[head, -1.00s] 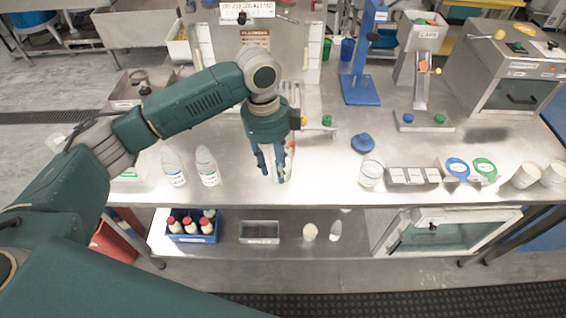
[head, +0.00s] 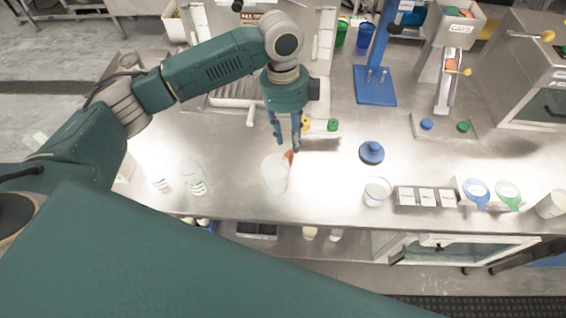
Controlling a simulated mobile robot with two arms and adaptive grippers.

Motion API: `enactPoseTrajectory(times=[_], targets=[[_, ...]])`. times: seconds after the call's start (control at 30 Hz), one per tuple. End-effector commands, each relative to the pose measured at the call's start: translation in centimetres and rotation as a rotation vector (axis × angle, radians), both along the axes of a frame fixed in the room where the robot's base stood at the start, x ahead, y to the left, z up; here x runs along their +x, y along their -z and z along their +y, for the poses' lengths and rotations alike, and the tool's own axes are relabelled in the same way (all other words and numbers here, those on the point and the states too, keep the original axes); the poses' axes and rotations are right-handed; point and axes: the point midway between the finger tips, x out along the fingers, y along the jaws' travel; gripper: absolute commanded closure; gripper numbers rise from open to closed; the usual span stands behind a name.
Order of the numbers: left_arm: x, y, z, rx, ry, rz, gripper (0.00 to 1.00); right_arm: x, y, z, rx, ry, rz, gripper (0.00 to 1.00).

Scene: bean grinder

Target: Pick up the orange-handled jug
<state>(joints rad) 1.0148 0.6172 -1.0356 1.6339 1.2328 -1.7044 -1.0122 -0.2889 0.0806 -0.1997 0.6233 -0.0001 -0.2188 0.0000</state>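The jug (head: 275,176) is a whitish, see-through vessel standing upright on the steel table. Its orange handle (head: 289,156) is on its far right side. My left gripper (head: 287,145) points down just beyond the jug, with its fingertips close to the handle in the picture. Its two blue fingers are apart, with nothing visible between them. I cannot tell whether a fingertip touches the handle. My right gripper is out of view.
Two clear bottles (head: 193,178) stand left of the jug. A clear beaker (head: 376,191), small grey boxes (head: 426,197) and a blue lid-like piece (head: 371,152) are on the right. A blue stand (head: 375,85) and steel machines stand behind. Table around the jug is clear.

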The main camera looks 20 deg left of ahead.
Motion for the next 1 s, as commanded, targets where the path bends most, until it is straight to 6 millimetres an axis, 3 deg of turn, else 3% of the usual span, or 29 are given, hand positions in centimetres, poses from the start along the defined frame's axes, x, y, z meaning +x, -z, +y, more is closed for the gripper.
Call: enactPoseTrajectory(times=[0.2,0.37,0.73,1.0], targets=[[-0.3,3.4,-0.4,0.001,0.0,0.006,0.67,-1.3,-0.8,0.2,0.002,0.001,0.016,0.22],[-0.2,4.8,-0.5,0.001,0.0,0.002,0.67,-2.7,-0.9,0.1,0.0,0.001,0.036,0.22],[-0.2,9.4,-0.7,0.001,-0.001,0.004,0.67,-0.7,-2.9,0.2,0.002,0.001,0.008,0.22],[-0.2,10.2,-0.8,0.001,0.002,0.001,0.67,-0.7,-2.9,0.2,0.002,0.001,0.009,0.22]])
